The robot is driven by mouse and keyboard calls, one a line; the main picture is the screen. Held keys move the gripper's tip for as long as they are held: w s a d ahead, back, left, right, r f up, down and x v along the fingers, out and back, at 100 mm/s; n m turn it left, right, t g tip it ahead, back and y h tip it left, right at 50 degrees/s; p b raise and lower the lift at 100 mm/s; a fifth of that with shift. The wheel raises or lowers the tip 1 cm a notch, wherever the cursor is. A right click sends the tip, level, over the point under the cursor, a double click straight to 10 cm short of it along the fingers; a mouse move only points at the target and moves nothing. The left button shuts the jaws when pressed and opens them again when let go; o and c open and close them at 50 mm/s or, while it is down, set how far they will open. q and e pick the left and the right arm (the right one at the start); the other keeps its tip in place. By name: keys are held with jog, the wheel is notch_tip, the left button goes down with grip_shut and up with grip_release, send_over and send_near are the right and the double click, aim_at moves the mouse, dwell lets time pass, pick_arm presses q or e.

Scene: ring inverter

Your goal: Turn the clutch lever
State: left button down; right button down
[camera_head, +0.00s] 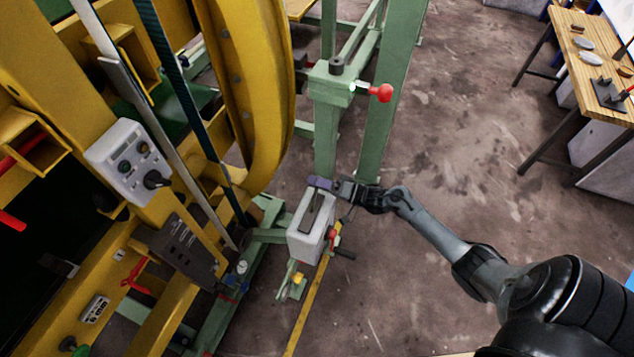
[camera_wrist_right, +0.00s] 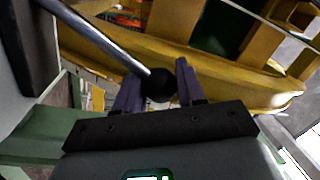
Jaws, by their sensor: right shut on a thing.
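The clutch lever appears in the right wrist view as a metal rod ending in a black ball knob (camera_wrist_right: 158,86). My right gripper (camera_wrist_right: 157,88) is shut on this knob, with one purple finger on each side. In the head view, my right gripper (camera_head: 321,184) is at the far upper end of the light grey clutch box (camera_head: 307,238). This box has a dark slot in its top. The gripper and wrist hide the knob there. My left gripper is not in view.
The large yellow ring frame (camera_head: 262,90) stands left of the box. A green post (camera_head: 383,130) and a red knob (camera_head: 380,92) are just beyond my right gripper. A grey control panel (camera_head: 130,160) is at the left. A wooden table (camera_head: 575,60) stands at the far right. The floor between is clear.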

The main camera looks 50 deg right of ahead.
jog(key=shift+r, duration=0.1)
jog(key=c, duration=0.7)
grip_release()
jog(key=shift+w+d, duration=0.1)
jog(key=shift+d, duration=0.05)
jog(key=shift+c, duration=0.2)
jog(key=shift+s, duration=0.2)
jog(key=shift+s+d, duration=0.15)
jog(key=shift+s, duration=0.15)
jog(key=v, duration=1)
jog(key=shift+p, duration=0.35)
